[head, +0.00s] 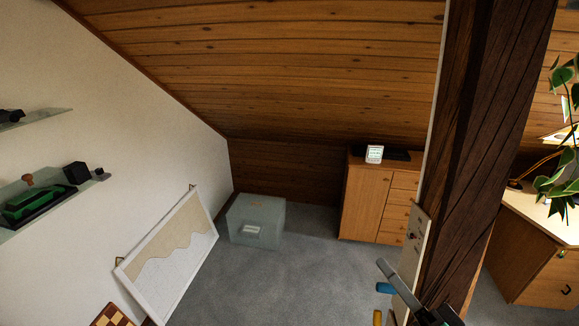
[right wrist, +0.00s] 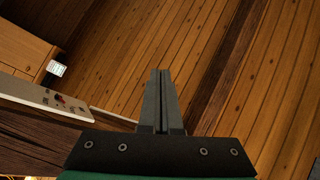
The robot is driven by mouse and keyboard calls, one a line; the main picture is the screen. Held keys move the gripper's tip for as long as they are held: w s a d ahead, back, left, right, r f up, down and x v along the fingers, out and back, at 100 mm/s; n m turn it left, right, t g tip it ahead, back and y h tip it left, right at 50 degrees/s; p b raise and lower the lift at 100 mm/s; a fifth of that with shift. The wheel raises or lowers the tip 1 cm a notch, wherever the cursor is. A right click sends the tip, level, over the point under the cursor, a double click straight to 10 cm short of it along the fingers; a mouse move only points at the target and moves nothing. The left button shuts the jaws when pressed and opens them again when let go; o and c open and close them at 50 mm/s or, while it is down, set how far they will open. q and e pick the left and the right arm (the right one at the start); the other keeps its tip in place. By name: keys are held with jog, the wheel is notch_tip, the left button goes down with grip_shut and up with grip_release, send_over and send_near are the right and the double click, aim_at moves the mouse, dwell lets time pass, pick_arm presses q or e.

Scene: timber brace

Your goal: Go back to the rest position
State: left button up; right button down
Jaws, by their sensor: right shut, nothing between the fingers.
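My right gripper (head: 383,265) is at the lower right of the head view, in front of the dark timber brace (head: 485,130). Its fingers point up and left and are shut with nothing between them. In the right wrist view its two grey fingers (right wrist: 160,73) stand together, apart from any object. A pale panel (head: 416,236) with small fittings is on the left side of the brace; it also shows in the right wrist view (right wrist: 45,101). My left gripper is not in view.
A blue item (head: 384,288) and a yellow item (head: 377,317) are close beside my right gripper. A wooden cabinet (head: 366,200) carries a small white display (head: 375,153). A pale box (head: 262,215) stands on the grey carpet. Open floor lies left of the brace.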

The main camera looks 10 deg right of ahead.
jog(key=s+a+r+n+t+y+p, duration=0.1)
jog(key=s+a+r+n+t, duration=0.2)
jog(key=r, duration=0.9)
jog(key=s+a+r+n+t+y, duration=0.1)
jog(key=a+r+n+y, duration=0.2)
jog(key=r, duration=0.8)
jog(key=s+d+r+n+t+h, duration=0.2)
jog(key=s+r+t+h, duration=0.3)
jog(key=r, duration=0.6)
jog(key=s+h, duration=0.2)
jog(key=shift+s+d+n+p, duration=0.3)
jog(key=shift+s+d+n, duration=0.05)
jog(key=shift+s+n, duration=0.05)
jog(key=shift+f, duration=0.1)
notch_tip(320, 180, down, 33)
jog(key=b, duration=3.3)
jog(key=shift+f, duration=0.15)
